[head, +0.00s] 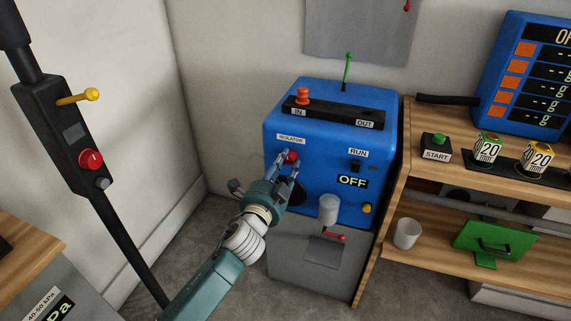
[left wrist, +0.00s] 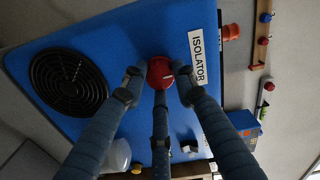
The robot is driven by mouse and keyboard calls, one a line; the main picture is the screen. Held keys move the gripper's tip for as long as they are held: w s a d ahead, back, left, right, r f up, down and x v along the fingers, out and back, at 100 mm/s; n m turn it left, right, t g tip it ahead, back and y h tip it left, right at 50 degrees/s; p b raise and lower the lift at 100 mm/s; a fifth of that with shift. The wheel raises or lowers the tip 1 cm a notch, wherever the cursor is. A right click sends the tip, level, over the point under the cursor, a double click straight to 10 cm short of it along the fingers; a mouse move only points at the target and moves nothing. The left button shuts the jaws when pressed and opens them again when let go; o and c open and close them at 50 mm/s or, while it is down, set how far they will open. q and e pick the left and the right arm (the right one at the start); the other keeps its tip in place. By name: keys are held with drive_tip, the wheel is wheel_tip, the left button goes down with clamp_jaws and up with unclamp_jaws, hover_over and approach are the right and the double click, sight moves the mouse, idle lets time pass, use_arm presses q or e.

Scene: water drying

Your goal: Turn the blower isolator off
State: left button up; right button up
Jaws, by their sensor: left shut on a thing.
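The blower is a blue box (head: 330,110) on a grey base, with a label reading ISOLATOR above a red knob (head: 292,156). My left gripper (head: 289,164) reaches the front panel and is shut on this red knob. In the left wrist view, its fingers close around the red isolator knob (left wrist: 160,72), which has a pale mark on its face. The ISOLATOR label (left wrist: 198,58) is beside it. A display (head: 352,181) on the panel reads OFF, below a RUN label. My right gripper is not in view.
A black round grille (left wrist: 68,82) lies beside the knob. A white cup (head: 328,208) is at the panel's lower front. A wooden shelf (head: 445,255) stands right of the blower. A black post with a yellow lever (head: 80,97) stands at left.

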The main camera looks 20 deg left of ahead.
use_arm(q)
drive_tip(key=shift+d+f, duration=0.15)
drive_tip(key=o, duration=1.1)
drive_tip(key=shift+o, duration=0.3)
drive_tip(key=shift+s, duration=0.1)
drive_tip(key=s, duration=1.2)
drive_tip(key=shift+a, duration=0.2)
